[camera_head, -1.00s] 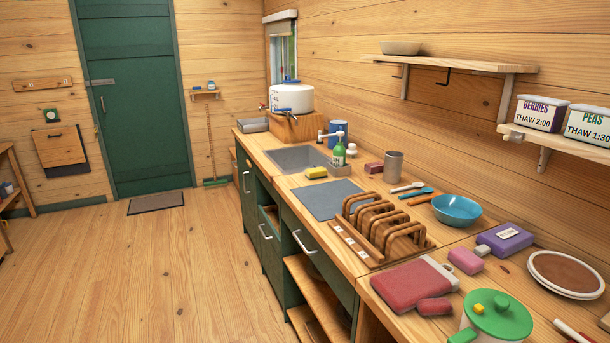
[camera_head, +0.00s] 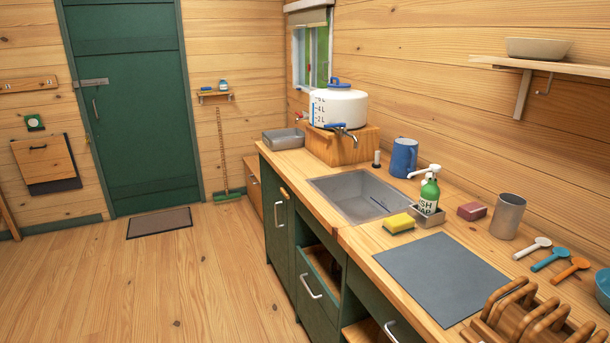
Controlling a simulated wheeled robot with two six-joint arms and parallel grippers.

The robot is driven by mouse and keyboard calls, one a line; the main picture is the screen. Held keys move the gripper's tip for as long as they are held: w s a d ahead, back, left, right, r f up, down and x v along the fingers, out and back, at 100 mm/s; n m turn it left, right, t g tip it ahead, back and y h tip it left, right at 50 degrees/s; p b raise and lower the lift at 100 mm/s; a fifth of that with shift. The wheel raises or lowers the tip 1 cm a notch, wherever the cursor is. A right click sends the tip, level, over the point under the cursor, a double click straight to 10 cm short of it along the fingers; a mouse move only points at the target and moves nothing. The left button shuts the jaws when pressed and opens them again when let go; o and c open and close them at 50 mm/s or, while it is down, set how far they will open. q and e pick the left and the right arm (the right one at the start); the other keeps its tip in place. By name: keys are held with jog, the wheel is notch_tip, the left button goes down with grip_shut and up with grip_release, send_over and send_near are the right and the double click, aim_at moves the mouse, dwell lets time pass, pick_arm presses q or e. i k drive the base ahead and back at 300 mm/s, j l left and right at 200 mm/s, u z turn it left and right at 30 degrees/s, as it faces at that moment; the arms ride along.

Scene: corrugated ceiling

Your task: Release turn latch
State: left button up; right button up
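A small wooden piece (camera_head: 285,193) that looks like a turn latch sits at the top of the green cabinet front, just under the counter edge. It lies at a slant near the upper edge of a green cabinet door (camera_head: 280,235) with a pale vertical handle (camera_head: 278,216). The cabinet door looks closed. A grey metal latch or bolt (camera_head: 91,82) is also on the green room door (camera_head: 135,120) at the back. Neither of my grippers is in view.
The counter holds a sink (camera_head: 362,196), a water tank (camera_head: 338,107), a soap bottle (camera_head: 428,195) and a grey mat (camera_head: 440,276). A drawer (camera_head: 322,275) below stands partly open. The wooden floor left of the cabinets is clear, with a doormat (camera_head: 159,222) by the door.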

aim_at(283, 191)
jog(key=i+j, duration=1.6)
jog(key=i+j+u, duration=0.15)
jog(key=i+j, duration=0.25)
jog(key=i, duration=0.15)
jog(key=i+j, duration=0.4)
jog(key=i+u, duration=0.05)
jog(key=i, duration=0.05)
